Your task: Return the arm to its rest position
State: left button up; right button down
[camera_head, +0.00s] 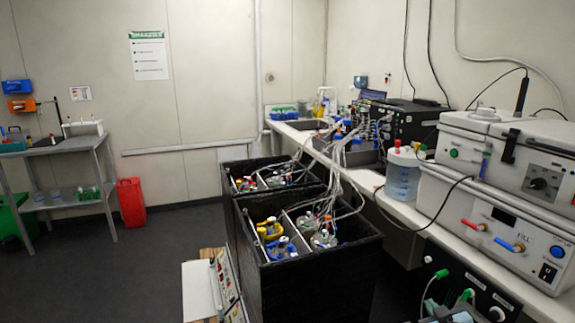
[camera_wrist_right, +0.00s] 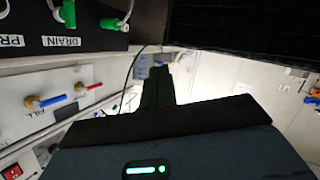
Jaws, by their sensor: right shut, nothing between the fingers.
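My right gripper (camera_wrist_right: 158,72) shows in the right wrist view as a dark body with a green status light. Its fingers are together at the top middle, with nothing between them. In the head view I cannot clearly make out the right gripper; only the bottom edge at the lower right holds some grey parts by the green connectors. My left gripper is in neither view.
Two black open-topped boxes (camera_head: 315,277) holding bottles and tubing stand in the middle. The white bench (camera_head: 400,205) runs along the right, with a FILL machine (camera_head: 500,225) and a black DRAIN panel (camera_wrist_right: 85,25).

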jog(key=s+a+f+g+y, duration=0.1)
jog(key=s+a+f, duration=0.2)
jog(key=s+f, duration=0.2)
jog(key=s+a+f+g, duration=0.1)
jog(key=s+a+f, duration=0.2)
jog(key=s+f, duration=0.25)
jog(key=s+a+f+g, duration=0.1)
jog(key=s+a+f, duration=0.1)
jog(key=s, duration=0.9)
jog(key=s+a+f+g+y, duration=0.1)
jog(key=s+a, duration=0.4)
jog(key=s, duration=0.6)
jog(key=s+a+f+m+g+y, duration=0.1)
jog(key=s+a+f, duration=0.3)
jog(key=s, duration=0.7)
jog(key=shift+g, duration=0.5)
jog(key=shift+f, duration=0.15)
